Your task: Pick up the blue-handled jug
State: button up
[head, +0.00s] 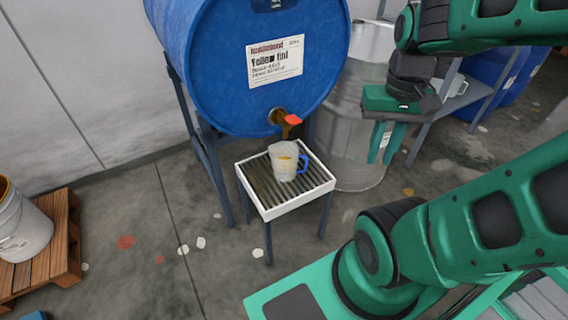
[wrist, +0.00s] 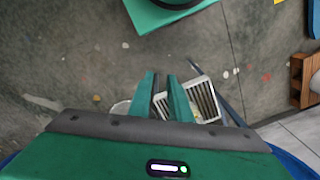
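The jug (head: 285,160) is whitish and translucent, with a blue handle (head: 304,163) on its right side and some yellow-orange content. It stands upright on the white-rimmed grated stand (head: 268,213), under the drum's tap (head: 283,119). My gripper (head: 380,159) is up and to the right of the jug in the head view, apart from it, fingers pointing down. In the wrist view, a gap shows between the fingertips (wrist: 161,76) and nothing is clearly held. The stand's grate (wrist: 203,101) shows beside the fingers there; I cannot clearly make out the jug.
A large blue drum (head: 225,75) on a steel frame (head: 212,175) overhangs the stand. A grey metal drum (head: 350,150) stands close behind my gripper. A wooden pallet (head: 62,245) with a white bucket (head: 22,228) is at left. The floor in front is mostly clear.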

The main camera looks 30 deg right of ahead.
jog(key=shift+s+d, duration=0.1)
jog(key=shift+s, duration=0.05)
jog(key=t+h, duration=0.2)
jog(key=t, duration=0.2)
send_over(306, 166)
jog(key=s+a, duration=0.2)
jog(key=s, duration=0.1)
notch_tip(306, 166, down, 33)
jog(key=shift+w+d+r+x, duration=0.1)
jog(key=shift+w+d+x, duration=0.05)
jog(key=shift+x, duration=0.95)
jog(key=shift+w+d+r+x, duration=0.1)
jog(key=shift+d+x, duration=0.05)
jog(key=shift+x, duration=0.9)
jog(key=shift+w+d+x, duration=0.15)
jog(key=shift+x, duration=0.95)
jog(key=shift+r, duration=0.1)
grip_shut()
